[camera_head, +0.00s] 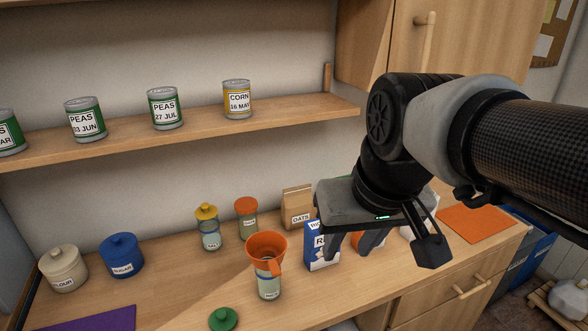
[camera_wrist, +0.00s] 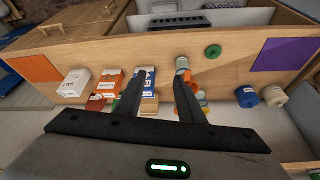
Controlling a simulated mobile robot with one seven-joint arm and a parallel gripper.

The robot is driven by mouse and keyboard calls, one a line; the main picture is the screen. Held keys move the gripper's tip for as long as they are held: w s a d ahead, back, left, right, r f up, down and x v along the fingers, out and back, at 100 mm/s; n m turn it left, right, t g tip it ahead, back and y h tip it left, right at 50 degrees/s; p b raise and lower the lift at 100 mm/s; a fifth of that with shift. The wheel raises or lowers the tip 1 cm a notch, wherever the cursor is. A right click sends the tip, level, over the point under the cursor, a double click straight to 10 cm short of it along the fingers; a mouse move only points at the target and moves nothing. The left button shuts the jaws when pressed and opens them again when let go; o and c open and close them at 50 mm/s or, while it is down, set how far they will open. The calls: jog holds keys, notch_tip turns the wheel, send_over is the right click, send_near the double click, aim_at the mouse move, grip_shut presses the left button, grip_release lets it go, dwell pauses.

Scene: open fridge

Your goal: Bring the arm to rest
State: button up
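My gripper (camera_head: 350,245) hangs from my arm above the right half of the wooden counter, fingers pointing down, over the blue and white rice box and the orange packet beside it. In the wrist view my gripper (camera_wrist: 160,78) has its two fingers well apart, with nothing held between them. The rice box (camera_head: 318,252) stands behind and below the fingers; in the wrist view the same box (camera_wrist: 149,84) shows beside one finger. The arm reaches in from the right edge of the head view.
A jar (camera_head: 269,286) with an orange funnel (camera_head: 266,249) stands left of my gripper. A green lid (camera_head: 223,319), sugar pot (camera_head: 121,256) and flour pot (camera_head: 62,269) are further left. Cans, including corn (camera_head: 237,99), line the shelf (camera_head: 200,132). An orange mat (camera_head: 476,224) lies right.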

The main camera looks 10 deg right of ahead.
jog(key=shift+t, duration=0.5)
jog(key=s, duration=0.1)
jog(key=s+d+f, duration=0.1)
jog(key=s+f, duration=0.1)
jog(key=shift+s+d, duration=0.1)
jog(key=shift+d, duration=0.15)
notch_tip(320, 180, up, 8)
jog(key=p, duration=0.8)
jog(key=shift+o, duration=0.5)
